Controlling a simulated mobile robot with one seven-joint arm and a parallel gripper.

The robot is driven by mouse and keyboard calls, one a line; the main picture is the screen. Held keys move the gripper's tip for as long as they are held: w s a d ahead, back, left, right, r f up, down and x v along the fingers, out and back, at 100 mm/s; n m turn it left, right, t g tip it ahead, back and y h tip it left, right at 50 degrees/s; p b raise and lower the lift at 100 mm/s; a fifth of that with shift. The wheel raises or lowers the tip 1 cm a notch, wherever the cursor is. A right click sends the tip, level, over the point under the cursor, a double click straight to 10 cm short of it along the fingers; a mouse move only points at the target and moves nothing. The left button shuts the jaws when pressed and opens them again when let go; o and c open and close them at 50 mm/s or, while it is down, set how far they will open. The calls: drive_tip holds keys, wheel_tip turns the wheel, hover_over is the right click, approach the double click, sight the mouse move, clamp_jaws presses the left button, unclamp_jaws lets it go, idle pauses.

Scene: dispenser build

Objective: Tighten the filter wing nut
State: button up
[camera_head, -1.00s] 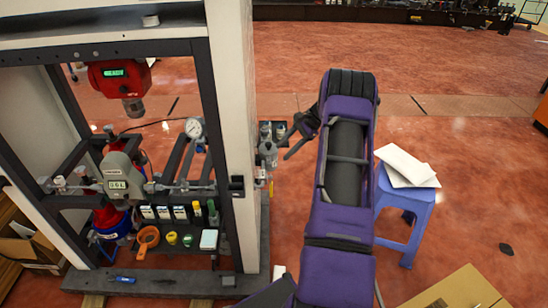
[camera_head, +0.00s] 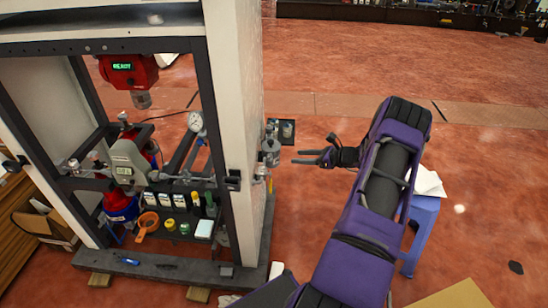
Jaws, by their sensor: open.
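A small metal filter assembly (camera_head: 270,150) is mounted on the right side of the white dispenser cabinet post. The wing nut itself is too small to make out on it. My gripper (camera_head: 297,157) is to the right of the filter, with its dark fingers pointing left towards it. The fingers are open, with nothing seen between them. A gap of red floor shows between the fingertips and the filter.
The dispenser cabinet (camera_head: 233,90) stands at the left, with a gauge (camera_head: 196,122), red unit (camera_head: 128,70) and several small bottles inside. A blue stool (camera_head: 424,215) is partly behind my arm.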

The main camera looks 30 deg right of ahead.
sight(270, 156)
drive_tip(key=x, duration=1.2)
drive_tip(key=shift+w+a+f+b, duration=0.1)
drive_tip(key=shift+b, duration=0.3)
clamp_jaws()
